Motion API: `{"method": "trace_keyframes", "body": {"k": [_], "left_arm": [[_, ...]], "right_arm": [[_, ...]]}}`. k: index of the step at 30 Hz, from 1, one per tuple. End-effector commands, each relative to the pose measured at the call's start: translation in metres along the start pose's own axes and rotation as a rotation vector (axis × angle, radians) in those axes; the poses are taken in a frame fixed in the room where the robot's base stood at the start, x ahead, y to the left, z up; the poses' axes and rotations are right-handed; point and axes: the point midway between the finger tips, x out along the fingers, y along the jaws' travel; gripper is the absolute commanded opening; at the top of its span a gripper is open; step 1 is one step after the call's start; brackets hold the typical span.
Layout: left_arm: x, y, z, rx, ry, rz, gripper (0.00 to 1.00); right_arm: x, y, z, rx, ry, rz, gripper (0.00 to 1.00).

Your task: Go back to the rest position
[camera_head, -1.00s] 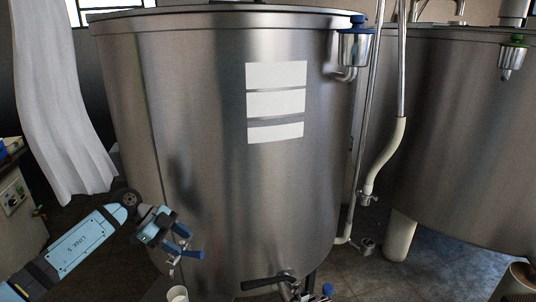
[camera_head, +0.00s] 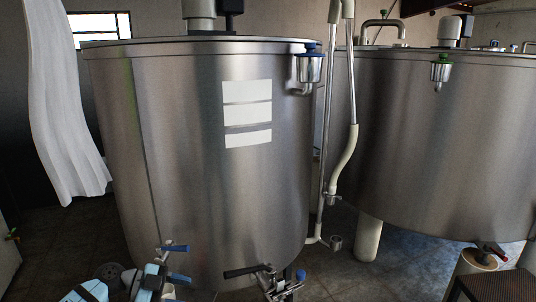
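My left gripper (camera_head: 177,263) is low in the head view, in front of the lower left of the large steel tank (camera_head: 215,190). Part of my light-blue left arm shows at the bottom edge. A pale, cup-like thing (camera_head: 169,291) shows just under the gripper, partly hidden. My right gripper is not in view.
An outlet valve with a black handle (camera_head: 246,271) sits at the tank's foot, right of my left gripper. A second steel tank (camera_head: 430,150) stands at right. A stool (camera_head: 500,285) is at lower right. Tiled floor shows between the tanks.

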Motion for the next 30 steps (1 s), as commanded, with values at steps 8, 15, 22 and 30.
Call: {"method": "trace_keyframes", "body": {"k": [8,15,22,30], "left_arm": [[0.053,0.058,-0.023,-0.059,0.292,-0.511,0.48],[0.048,0.134,0.011,-0.365,0.135,-0.991,0.48],[0.044,0.233,0.048,-0.688,-0.179,-1.104,0.48],[0.050,0.340,0.056,-0.970,-0.443,-0.992,0.48]], "right_arm": [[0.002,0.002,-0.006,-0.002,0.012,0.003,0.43],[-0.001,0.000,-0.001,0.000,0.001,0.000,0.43],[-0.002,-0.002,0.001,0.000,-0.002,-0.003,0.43],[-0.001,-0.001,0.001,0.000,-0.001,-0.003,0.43]]}}
